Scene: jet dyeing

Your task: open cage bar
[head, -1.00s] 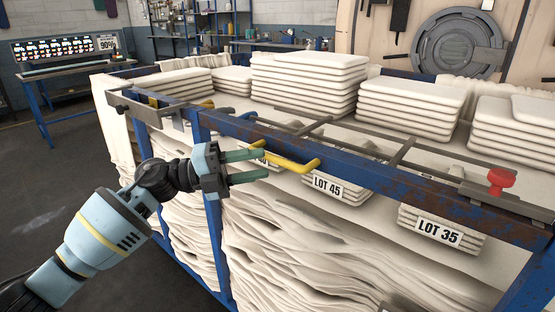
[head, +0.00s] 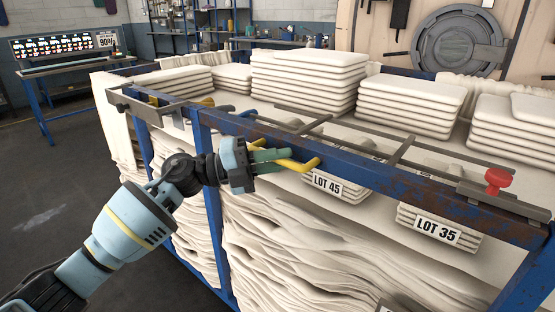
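The cage bar (head: 400,152) is a grey metal frame of long rails and cross pieces lying along the top of the blue cage. A yellow handle (head: 308,166) sticks out from it towards me, over the blue front rail. A red knob (head: 497,178) stands at its right end. My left gripper (head: 276,162) is at the yellow handle, its greenish fingers close together with the handle's near part between them. It looks shut on the handle, though the fingers hide part of the contact. My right gripper is not in view.
The blue, rusty cage rail (head: 400,185) runs across the front. White folded cloth stacks (head: 310,80) stand behind it, and loose cloth (head: 330,255) fills the cage below. Labels read LOT 45 (head: 327,184) and LOT 35 (head: 438,230). The dark floor (head: 50,190) at left is clear.

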